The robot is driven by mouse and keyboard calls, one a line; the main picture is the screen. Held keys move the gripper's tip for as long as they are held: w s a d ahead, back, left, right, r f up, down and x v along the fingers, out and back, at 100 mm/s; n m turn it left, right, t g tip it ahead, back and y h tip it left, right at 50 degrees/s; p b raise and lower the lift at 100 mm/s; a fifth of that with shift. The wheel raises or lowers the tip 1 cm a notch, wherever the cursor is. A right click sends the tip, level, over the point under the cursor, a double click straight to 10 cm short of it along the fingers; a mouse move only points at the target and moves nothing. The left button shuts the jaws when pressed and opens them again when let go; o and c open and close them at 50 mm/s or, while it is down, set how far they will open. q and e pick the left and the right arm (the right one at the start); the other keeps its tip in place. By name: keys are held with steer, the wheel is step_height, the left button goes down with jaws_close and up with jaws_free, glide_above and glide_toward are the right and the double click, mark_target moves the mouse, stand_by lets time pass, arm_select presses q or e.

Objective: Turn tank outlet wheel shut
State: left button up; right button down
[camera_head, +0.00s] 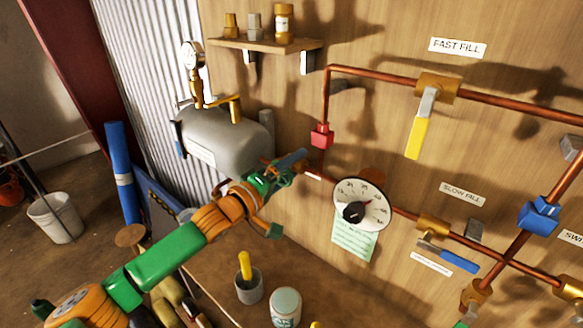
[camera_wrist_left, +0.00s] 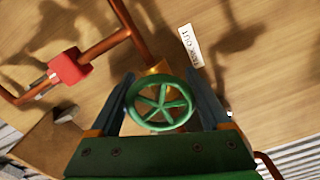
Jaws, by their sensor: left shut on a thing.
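The tank outlet wheel (camera_wrist_left: 160,105) is a green spoked handwheel on a brass valve body (camera_wrist_left: 157,69) in the left wrist view. My left gripper (camera_wrist_left: 160,77) has one dark finger on each side of the wheel and is shut on its rim. In the head view my left gripper (camera_head: 291,163) is at the copper pipe beside the grey tank (camera_head: 222,138), and it hides the wheel there. A white label reading TANK OUT (camera_wrist_left: 191,46) is on the wooden wall beside the valve. My right gripper is not in view.
A red pipe fitting (camera_head: 321,135) is just above my left gripper, and a round gauge (camera_head: 361,204) is to its right. A yellow-handled valve (camera_head: 417,136) and a blue-handled valve (camera_head: 448,256) are further right. A grey cup (camera_head: 249,287) and a can (camera_head: 286,307) stand below.

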mark_target(280, 177)
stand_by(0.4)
arm_select(q)
steer(key=o, duration=1.2)
steer(key=shift+s+a+f, duration=0.1)
steer(key=shift+a, duration=0.05)
steer(key=b+v, duration=0.2)
steer(key=v, duration=0.4)
steer(key=shift+b, duration=0.35)
steer(key=shift+s+a, duration=0.2)
steer(key=shift+s, duration=0.1)
